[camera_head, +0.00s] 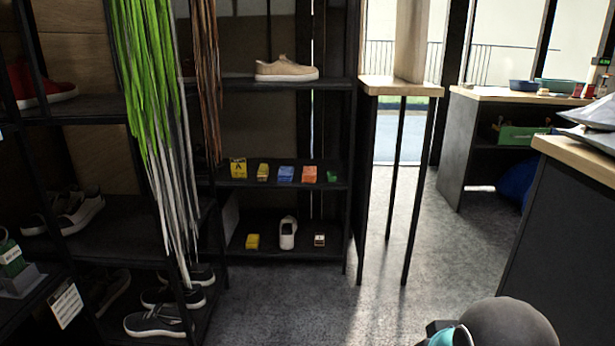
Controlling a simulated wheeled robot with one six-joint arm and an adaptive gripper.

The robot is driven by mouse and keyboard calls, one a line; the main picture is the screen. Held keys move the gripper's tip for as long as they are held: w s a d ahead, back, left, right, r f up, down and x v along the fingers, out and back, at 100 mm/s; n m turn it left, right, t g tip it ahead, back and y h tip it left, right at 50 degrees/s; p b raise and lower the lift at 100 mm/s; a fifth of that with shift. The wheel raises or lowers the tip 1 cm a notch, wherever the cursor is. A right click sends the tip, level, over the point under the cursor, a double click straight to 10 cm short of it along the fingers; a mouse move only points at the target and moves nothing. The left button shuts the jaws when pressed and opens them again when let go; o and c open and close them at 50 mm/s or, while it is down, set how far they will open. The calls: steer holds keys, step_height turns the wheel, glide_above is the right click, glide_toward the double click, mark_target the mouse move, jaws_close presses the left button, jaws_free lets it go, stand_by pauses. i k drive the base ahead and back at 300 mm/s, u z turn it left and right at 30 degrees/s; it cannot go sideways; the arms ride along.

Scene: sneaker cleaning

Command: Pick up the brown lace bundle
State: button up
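The brown lace bundle (211,90) hangs in long thin strands from above the top edge of the picture, left of centre. It hangs in front of the dark shelving. Just to its left hangs a larger bundle of green and white laces (145,70), which reaches much lower. The top of both bundles is out of view. Part of my arm, with a teal cap, shows at the bottom right. My gripper is not in view.
A dark shelf unit (285,84) holds a tan sneaker (287,69) and several small boxes. More shoes stand on the left shelves. A narrow wooden-topped stand (400,88) is right of it. Grey floor (330,290) is clear in the middle; a counter (580,152) stands at right.

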mark_target(319, 236)
steer(key=u, duration=0.5)
steer(key=i, duration=1.55)
steer(key=u, duration=0.55)
